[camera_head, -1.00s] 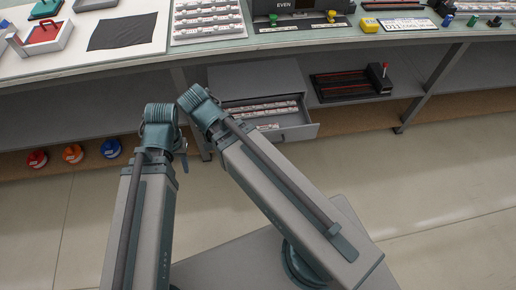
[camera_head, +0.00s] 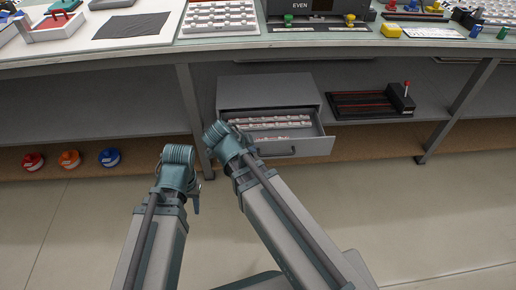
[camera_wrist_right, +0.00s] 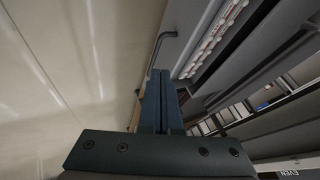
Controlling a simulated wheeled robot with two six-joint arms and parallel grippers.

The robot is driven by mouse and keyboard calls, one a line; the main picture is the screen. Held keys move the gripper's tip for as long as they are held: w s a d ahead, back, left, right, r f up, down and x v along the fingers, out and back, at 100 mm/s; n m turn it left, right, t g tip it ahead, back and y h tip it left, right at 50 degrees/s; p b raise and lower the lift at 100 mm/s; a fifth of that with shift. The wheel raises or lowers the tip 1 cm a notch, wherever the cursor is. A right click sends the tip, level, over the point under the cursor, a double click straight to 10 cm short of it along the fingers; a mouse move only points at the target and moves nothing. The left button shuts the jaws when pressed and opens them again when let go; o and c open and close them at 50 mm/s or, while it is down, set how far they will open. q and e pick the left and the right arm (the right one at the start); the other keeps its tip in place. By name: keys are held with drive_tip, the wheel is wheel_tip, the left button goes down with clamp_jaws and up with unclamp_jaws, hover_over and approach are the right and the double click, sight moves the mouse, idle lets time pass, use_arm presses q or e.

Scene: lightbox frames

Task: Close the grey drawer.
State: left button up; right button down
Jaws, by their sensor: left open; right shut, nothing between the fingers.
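The grey drawer (camera_head: 312,147) stands pulled out of its grey cabinet (camera_head: 270,92) under the workbench. Rows of white and red pieces lie inside it. Its dark bar handle (camera_head: 278,153) is on the front panel and also shows in the right wrist view (camera_wrist_right: 158,50). My right gripper (camera_wrist_right: 160,74) is shut and empty, its tips close to the handle and drawer front; I cannot tell if they touch. In the head view my right wrist mostly hides it at the drawer's left front corner. My left gripper (camera_head: 195,204) is open, lower left of the drawer, mostly hidden by its wrist.
A black device with a red-topped lever (camera_head: 404,98) sits on the shelf right of the cabinet. A bench leg (camera_head: 192,115) stands just left of the cabinet. Red, orange and blue round items (camera_head: 70,159) lie low at left. The floor in front is clear.

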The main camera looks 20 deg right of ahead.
drive_tip(key=b, duration=0.8)
approach(264, 146)
wheel_tip(264, 146, down, 4)
drive_tip(key=s+d, duration=0.1)
drive_tip(key=s, duration=0.1)
drive_tip(key=shift+w+d+r, duration=0.1)
drive_tip(key=shift+w+d, duration=0.2)
drive_tip(key=shift+w, duration=0.65)
drive_tip(key=shift+w+d+r, duration=0.1)
drive_tip(key=shift+w+d, duration=0.2)
drive_tip(key=shift+w, duration=0.6)
drive_tip(key=w+d, duration=0.1)
drive_tip(key=w, duration=0.5)
drive_tip(key=w+d, duration=0.2)
drive_tip(key=w, duration=0.5)
drive_tip(key=w+d, duration=0.1)
drive_tip(key=w, duration=0.5)
drive_tip(key=shift+w+d, duration=0.3)
drive_tip(key=shift+d, duration=0.05)
drive_tip(key=shift+w+d, duration=0.1)
drive_tip(key=shift+w, duration=0.35)
